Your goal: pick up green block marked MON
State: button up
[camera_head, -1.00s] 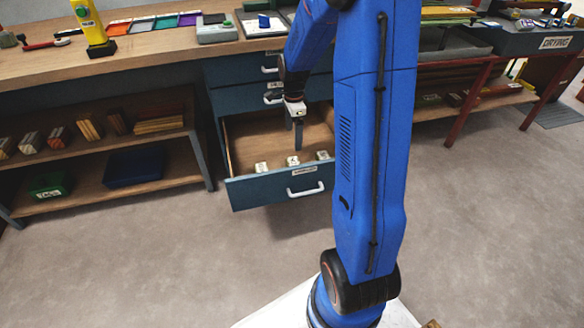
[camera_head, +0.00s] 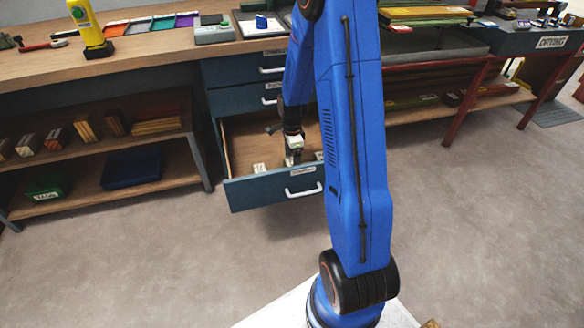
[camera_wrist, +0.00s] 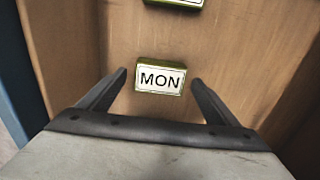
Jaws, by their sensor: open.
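The green block marked MON (camera_wrist: 160,79) lies on the wooden bottom of the open drawer, its white label facing up and readable in the wrist view. My gripper (camera_wrist: 160,85) is open, with one finger on each side of the block's near part and a gap to both sides. I cannot tell how high the fingers are above the drawer bottom. In the head view my gripper (camera_head: 292,158) is down in the drawer and hides the middle block there.
Another green block with a white label (camera_wrist: 175,2) is cut off at the top of the wrist view. The open drawer's blue front (camera_head: 262,192) and wooden sides surround my gripper. One labelled block (camera_head: 259,168) shows to the left in the drawer.

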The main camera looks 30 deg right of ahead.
jog(key=shift+f, duration=1.05)
jog(key=c, duration=1.2)
jog(key=shift+o, duration=0.2)
